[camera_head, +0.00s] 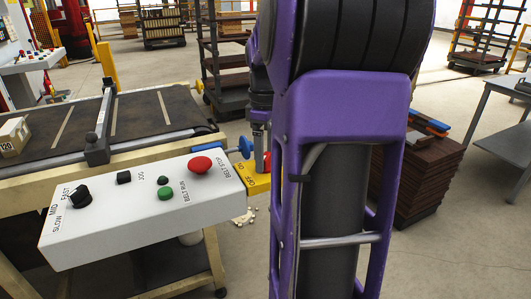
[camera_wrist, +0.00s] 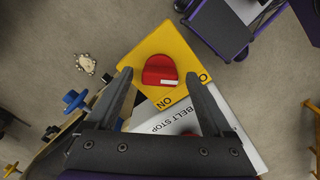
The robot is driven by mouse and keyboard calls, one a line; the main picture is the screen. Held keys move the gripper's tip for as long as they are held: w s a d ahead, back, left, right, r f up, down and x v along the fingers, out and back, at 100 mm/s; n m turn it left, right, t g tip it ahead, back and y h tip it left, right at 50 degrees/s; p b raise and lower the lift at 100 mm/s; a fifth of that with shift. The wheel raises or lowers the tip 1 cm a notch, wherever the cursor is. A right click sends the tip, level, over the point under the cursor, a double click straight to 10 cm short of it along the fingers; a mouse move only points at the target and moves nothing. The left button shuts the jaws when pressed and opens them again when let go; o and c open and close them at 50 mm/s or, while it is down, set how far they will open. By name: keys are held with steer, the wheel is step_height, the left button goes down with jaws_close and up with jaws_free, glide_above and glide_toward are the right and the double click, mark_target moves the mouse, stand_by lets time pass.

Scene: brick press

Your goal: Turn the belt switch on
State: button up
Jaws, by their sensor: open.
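The belt switch is a round red knob (camera_wrist: 160,70) with a white mark, on a yellow box (camera_wrist: 150,45). In the wrist view the white mark is on the knob's lower side. An "ON" label is below the knob; a second label at right is partly covered by a finger. My gripper (camera_wrist: 158,76) is open, with one finger on each side of the knob; I cannot tell whether they touch it. In the head view, the knob (camera_head: 267,161) and yellow box (camera_head: 257,184) are partly hidden behind my purple arm, beside my gripper (camera_head: 260,150).
The white control panel (camera_head: 140,210) adjoins the box, with a red belt stop button (camera_head: 199,165), a green belt run button (camera_head: 165,194) and a black speed knob (camera_head: 79,196). A conveyor (camera_head: 145,115) lies behind it. A brown stack (camera_head: 425,175) stands at right.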

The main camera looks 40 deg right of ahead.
jaws_close()
steer(key=shift+r+m, duration=0.1)
steer(key=shift+m, duration=0.2)
steer(key=m+p, duration=0.2)
steer(key=shift+m, duration=0.3)
steer(key=m+p, duration=0.2)
steer(key=m, duration=0.3)
steer(key=shift+m+p, duration=0.3)
steer(key=shift+p, duration=0.1)
steer(key=m+p, duration=0.2)
steer(key=m, duration=0.2)
steer(key=m+p, duration=0.1)
steer(key=m, duration=0.4)
steer(key=shift+m+p, duration=0.3)
